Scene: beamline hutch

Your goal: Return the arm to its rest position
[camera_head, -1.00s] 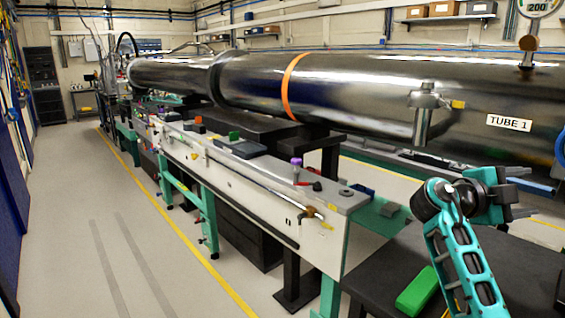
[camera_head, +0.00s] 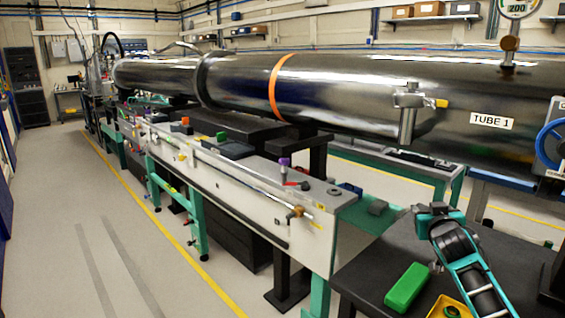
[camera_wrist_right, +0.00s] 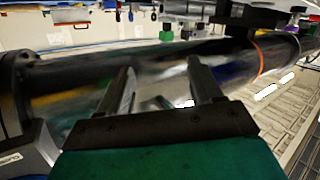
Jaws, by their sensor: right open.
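My right arm comes in at the lower right of the head view, over the dark table (camera_head: 385,268). Its gripper (camera_head: 431,208) is at the upper end of the teal arm, small and seen mostly from behind. In the right wrist view the two dark fingers of the right gripper (camera_wrist_right: 163,88) stand well apart, with nothing between them. The gripper is open and empty. My left gripper is in neither view.
A green block (camera_head: 407,287) and a yellow dish (camera_head: 449,308) lie on the dark table near my right arm. The long steel tube (camera_head: 345,85) runs behind, with a blue handwheel (camera_head: 551,140) at right. The floor at left (camera_head: 60,220) is clear.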

